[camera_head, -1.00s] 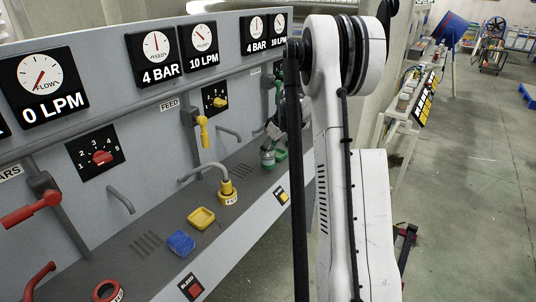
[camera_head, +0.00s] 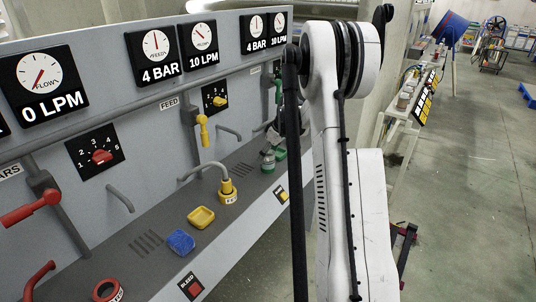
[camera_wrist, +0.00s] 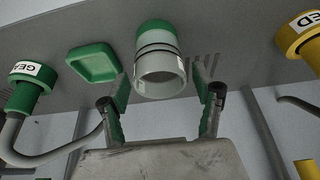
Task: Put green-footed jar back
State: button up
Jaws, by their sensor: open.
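The green-footed jar (camera_wrist: 159,62) is a clear grey cylinder with dark rings and a green foot. In the wrist view it stands on the grey ledge, its rim towards my gripper. My gripper (camera_wrist: 162,92) is open, one finger on each side of the jar's rim, with gaps visible on both sides. In the head view the jar (camera_head: 268,162) is small on the ledge, and my gripper is mostly hidden behind my arm. An empty green square dish (camera_wrist: 94,63) lies beside the jar in the wrist view.
A green hose fitting (camera_wrist: 28,90) and a yellow fitting (camera_wrist: 298,38) flank the jar.

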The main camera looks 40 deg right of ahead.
jog(key=shift+r, duration=0.1)
jog(key=a+v, duration=0.1)
jog(key=v, duration=1.1)
jog(key=s+a+r, duration=0.2)
jog(key=a+r, duration=0.2)
jog(key=a, duration=0.3)
jog(key=s+a+r, duration=0.1)
jog(key=a+r, duration=0.3)
jog(key=a, duration=0.4)
jog(key=s+a+r+m+t+h, duration=0.1)
jog(key=s+a, duration=0.6)
jog(key=a, duration=0.3)
jog(key=s+a+r+m+t, duration=0.1)
jog(key=s+a+r, duration=0.1)
jog(key=s+a, duration=0.65)
jog(key=s+a+f+t, duration=0.1)
jog(key=s+a+f, duration=0.3)
jog(key=s+a, duration=0.4)
jog(key=shift+s+a+f+m, duration=0.25)
jog(key=shift+s+a+m, duration=0.15)
jog(key=shift+s, duration=0.15)
